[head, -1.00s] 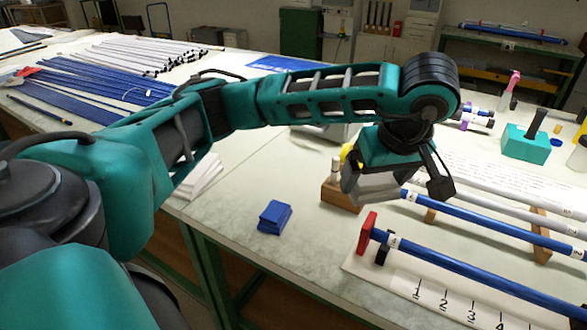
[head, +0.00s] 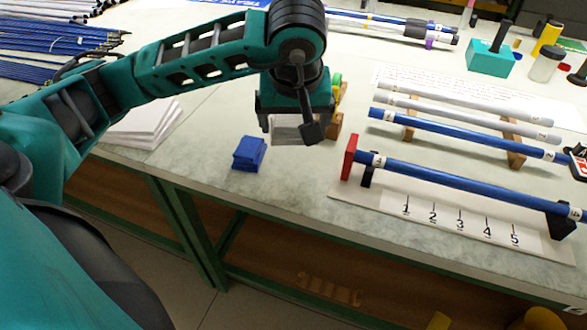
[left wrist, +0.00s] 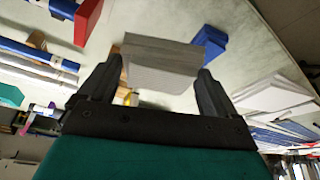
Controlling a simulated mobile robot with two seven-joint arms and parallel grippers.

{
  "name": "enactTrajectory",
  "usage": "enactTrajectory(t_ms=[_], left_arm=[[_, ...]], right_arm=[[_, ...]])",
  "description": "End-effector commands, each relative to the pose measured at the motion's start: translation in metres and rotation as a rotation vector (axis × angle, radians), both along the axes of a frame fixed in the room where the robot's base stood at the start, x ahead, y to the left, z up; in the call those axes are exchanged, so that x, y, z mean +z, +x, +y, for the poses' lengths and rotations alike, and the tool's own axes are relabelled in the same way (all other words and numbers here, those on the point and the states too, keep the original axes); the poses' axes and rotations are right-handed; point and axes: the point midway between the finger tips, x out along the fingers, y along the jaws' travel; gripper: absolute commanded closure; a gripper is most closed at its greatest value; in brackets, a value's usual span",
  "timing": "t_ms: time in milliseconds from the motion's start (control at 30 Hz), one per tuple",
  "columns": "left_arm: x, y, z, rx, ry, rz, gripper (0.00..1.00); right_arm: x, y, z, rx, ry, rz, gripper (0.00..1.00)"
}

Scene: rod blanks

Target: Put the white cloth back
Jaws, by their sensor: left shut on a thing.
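My left gripper (head: 290,118) is above the table, shut on the white cloth (head: 287,132), which looks like a folded pale grey-white pad. In the left wrist view the white cloth (left wrist: 160,66) sits between the two fingers of the left gripper (left wrist: 157,84). In the head view a stack of white folded cloths (head: 142,126) lies to the left near the table's front edge. My right gripper is not seen.
A folded blue cloth (head: 248,153) lies just left of and below my gripper. A wooden block (head: 336,124) stands close to its right. Blue rod (head: 440,185) and a red stop (head: 349,157) are farther right. Bare table (head: 205,135) lies between the blue cloth and the white stack.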

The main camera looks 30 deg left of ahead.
Motion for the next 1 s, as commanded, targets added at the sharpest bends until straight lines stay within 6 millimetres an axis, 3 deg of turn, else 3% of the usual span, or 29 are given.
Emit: enactTrajectory(t_ms=[33,100,233,467,733,1000], left_arm=[[-0.018,-0.001,0.000,0.001,0.001,0.007,0.37],[-0.035,-0.001,0.000,0.001,0.000,0.006,0.37],[-0.058,-0.001,0.000,0.001,0.000,0.004,0.37],[-0.074,0.000,0.000,0.001,-0.001,0.001,0.37],[-0.111,0.000,0.000,0.001,0.000,0.001,0.37],[-0.112,0.000,0.000,0.001,0.000,-0.001,0.37]], right_arm=[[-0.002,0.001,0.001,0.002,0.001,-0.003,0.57],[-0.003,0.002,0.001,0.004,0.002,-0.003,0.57],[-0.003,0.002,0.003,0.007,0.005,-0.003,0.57],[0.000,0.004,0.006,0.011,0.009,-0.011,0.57],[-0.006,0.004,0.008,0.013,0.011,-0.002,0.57],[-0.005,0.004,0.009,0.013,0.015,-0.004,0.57]])
